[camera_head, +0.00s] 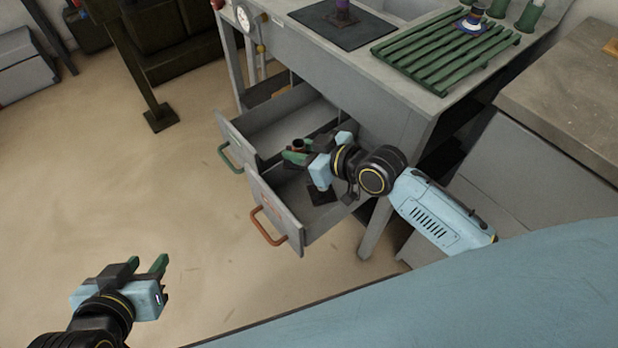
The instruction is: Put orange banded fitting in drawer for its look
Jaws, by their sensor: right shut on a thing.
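My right gripper (294,156) is shut on a small fitting (298,145). Only its dark, brownish round top shows above the green fingers; any orange band is hidden. It is above the two open drawers, near the wall between them. The drawer with the green handle (226,160) is at the left, and the drawer with the orange handle (268,228) is at the right, nearer me. My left gripper (148,266) is open and empty over the floor at the lower left.
The grey bench (420,99) stands above the drawers. A brown-topped table (570,95) is at the right.

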